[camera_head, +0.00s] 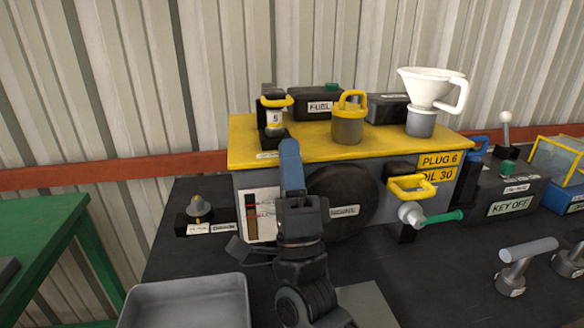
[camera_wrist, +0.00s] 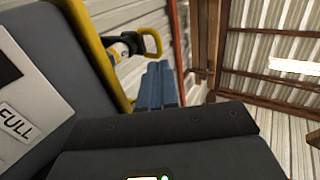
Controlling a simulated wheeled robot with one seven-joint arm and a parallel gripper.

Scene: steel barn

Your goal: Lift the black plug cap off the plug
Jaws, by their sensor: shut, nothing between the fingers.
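My gripper (camera_head: 289,146) has blue fingers, shut and empty, pointing up in front of the box's front edge, below and slightly right of the fitting. The fingers also show in the wrist view (camera_wrist: 160,70), apart from the loop.
A grey can with a yellow handle (camera_head: 348,125), a black FUEL box (camera_head: 318,104) and a white funnel (camera_head: 425,88) share the box top. A yellow-handled valve (camera_head: 410,214) sticks out at its right front. A grey tray (camera_head: 190,304) lies at front left.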

